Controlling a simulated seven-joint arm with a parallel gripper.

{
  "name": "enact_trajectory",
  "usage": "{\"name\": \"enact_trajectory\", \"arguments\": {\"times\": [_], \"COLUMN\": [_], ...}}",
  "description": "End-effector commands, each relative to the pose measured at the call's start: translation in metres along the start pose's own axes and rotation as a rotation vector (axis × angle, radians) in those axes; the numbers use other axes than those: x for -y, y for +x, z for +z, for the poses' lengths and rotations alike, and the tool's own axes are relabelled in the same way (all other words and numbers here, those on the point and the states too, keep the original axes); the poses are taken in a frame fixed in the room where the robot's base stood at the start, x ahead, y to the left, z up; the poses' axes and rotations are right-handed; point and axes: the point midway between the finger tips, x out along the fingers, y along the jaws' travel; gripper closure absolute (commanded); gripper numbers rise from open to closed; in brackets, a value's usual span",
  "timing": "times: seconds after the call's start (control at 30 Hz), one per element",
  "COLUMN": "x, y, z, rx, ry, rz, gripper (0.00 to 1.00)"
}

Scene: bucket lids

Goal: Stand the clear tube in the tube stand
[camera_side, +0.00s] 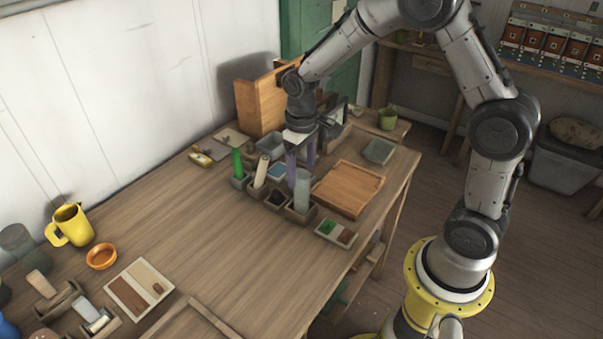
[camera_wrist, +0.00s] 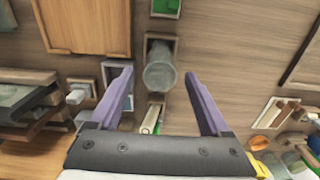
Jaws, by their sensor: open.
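The clear tube (camera_side: 302,188) is a pale, see-through grey-green cylinder. It stands upright in a small square wooden holder (camera_side: 299,214), which looks like the tube stand. In the wrist view the tube (camera_wrist: 159,70) shows from above, with the holder's rim (camera_wrist: 176,46) around its lower end. My gripper (camera_side: 301,163) is open and empty, pointing down just above and behind the tube in the side view. In the wrist view the purple fingers (camera_wrist: 160,100) are spread wide, and the tube lies between and beyond their tips, apart from both. The tube's bottom is hidden inside the holder.
A green tube (camera_side: 237,162) and a cream one (camera_side: 261,170) stand in holders to the left. A wooden board (camera_side: 347,188) lies close on the right, and a small colour tray (camera_side: 336,233) sits in front. The table's middle-left (camera_side: 180,220) is clear.

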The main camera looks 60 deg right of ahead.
Motion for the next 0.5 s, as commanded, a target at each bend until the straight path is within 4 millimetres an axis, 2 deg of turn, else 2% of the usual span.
{"name": "enact_trajectory", "arguments": {"times": [0.5], "x": [0.000], "y": [-0.043], "z": [0.000], "rx": [-0.003], "ry": [0.000], "rz": [0.000], "gripper": [0.19]}}
